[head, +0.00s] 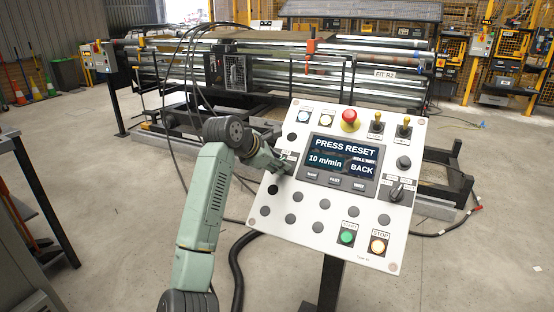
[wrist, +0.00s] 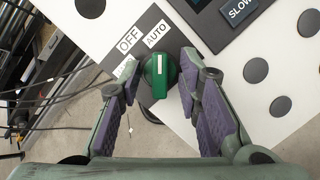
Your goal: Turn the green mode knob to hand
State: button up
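The green mode knob (wrist: 160,76) sits on a dark label plate in the wrist view. Its white pointer line points up, toward the AUTO label (wrist: 155,34). The OFF label (wrist: 130,39) is to the left of AUTO. A third label (wrist: 123,69) lies lower left, partly hidden by a finger and unreadable. My gripper (wrist: 154,82) is open, one finger on each side of the knob, with gaps showing. In the head view my gripper (head: 280,166) is at the left side of the white control panel (head: 310,235) and hides the knob.
The panel's screen (head: 342,159) reads PRESS RESET. A red mushroom button (head: 349,118), a black selector knob (head: 396,193), a green button (head: 347,237) and a lit stop button (head: 378,246) are on the panel. A roller machine (head: 235,72) stands behind. Cables hang behind my arm.

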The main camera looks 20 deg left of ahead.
jog(key=shift+c, duration=0.2)
jog(key=shift+r, duration=0.1)
grip_shut()
jog(key=shift+a+n, duration=0.1)
jog(key=shift+n, duration=0.2)
jog(key=n+b, duration=0.2)
jog(key=shift+n+t+y, duration=0.3)
jog(key=shift+y, duration=0.1)
jog(key=n+b, duration=0.2)
jog(key=n, duration=0.1)
jog(key=n+y+b, duration=0.1)
jog(key=n, duration=0.3)
jog(key=shift+f+t+y+b, duration=0.2)
jog(key=shift+t+y+b, duration=0.1)
jog(key=shift+b, duration=0.05)
jog(key=n+b, duration=0.1)
jog(key=n, duration=0.1)
jog(key=n+y+b, duration=0.1)
jog(key=n+b, duration=0.1)
jog(key=n, duration=0.1)
jog(key=shift+d+n+y, duration=0.25)
jog(key=shift+n+y, duration=0.05)
jog(key=shift+r+n+g+y+b, duration=0.1)
jog(key=shift+n+g+y+b, duration=0.25)
jog(key=shift+n+b, duration=1.05)
jog(key=shift+n+p, duration=0.55)
jog(key=shift+n, duration=0.05)
